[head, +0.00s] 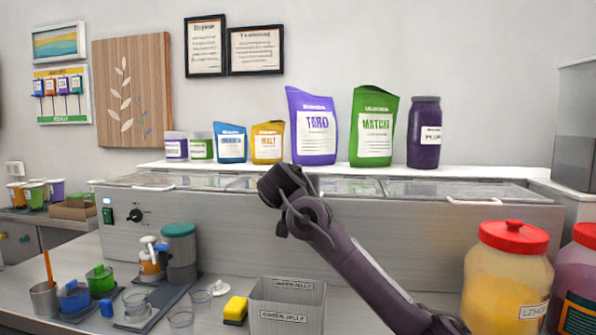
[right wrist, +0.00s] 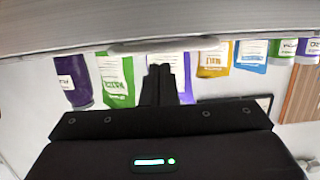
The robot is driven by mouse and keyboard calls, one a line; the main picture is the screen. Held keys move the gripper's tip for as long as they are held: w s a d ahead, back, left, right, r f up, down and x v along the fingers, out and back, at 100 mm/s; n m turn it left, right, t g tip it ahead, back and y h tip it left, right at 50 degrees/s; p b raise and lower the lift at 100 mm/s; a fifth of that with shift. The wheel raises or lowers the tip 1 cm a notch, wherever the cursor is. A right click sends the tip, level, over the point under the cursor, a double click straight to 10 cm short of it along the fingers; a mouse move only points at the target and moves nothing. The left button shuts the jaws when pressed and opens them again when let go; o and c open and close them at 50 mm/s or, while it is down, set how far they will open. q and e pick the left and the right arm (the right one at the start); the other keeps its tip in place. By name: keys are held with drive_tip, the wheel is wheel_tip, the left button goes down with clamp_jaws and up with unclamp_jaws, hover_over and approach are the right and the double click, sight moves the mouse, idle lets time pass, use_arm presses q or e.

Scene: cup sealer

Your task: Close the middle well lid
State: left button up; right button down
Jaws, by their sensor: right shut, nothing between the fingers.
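The long brushed-metal well unit (head: 400,230) runs across the head view, with flat lids along its top. The middle well lid (head: 340,187) is partly hidden behind my right arm; what shows of it looks flat or nearly flat. The left lid (head: 170,180) and right lid (head: 450,189) also lie about flat. My right gripper (head: 280,182) is in front of the middle lid. In the right wrist view my shut, empty fingers (right wrist: 163,78) point toward a pale bar handle (right wrist: 165,45) on a grey edge; I cannot tell whether they touch. My left gripper is out of view.
Bags and jars, including a purple taro bag (head: 313,125) and a green matcha bag (head: 373,127), stand on the ledge behind the unit. A green jelly bin (head: 287,302), a yellow sponge (head: 235,310) and a red-lidded jar (head: 510,275) stand in front.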

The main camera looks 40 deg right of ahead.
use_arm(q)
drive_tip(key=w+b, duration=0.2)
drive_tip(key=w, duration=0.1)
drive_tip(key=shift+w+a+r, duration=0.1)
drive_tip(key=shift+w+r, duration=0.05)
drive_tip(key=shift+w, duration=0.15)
use_arm(e)
drive_tip(key=v, duration=0.9)
drive_tip(key=shift+s+a+f, duration=0.25)
drive_tip(key=shift+f, duration=0.05)
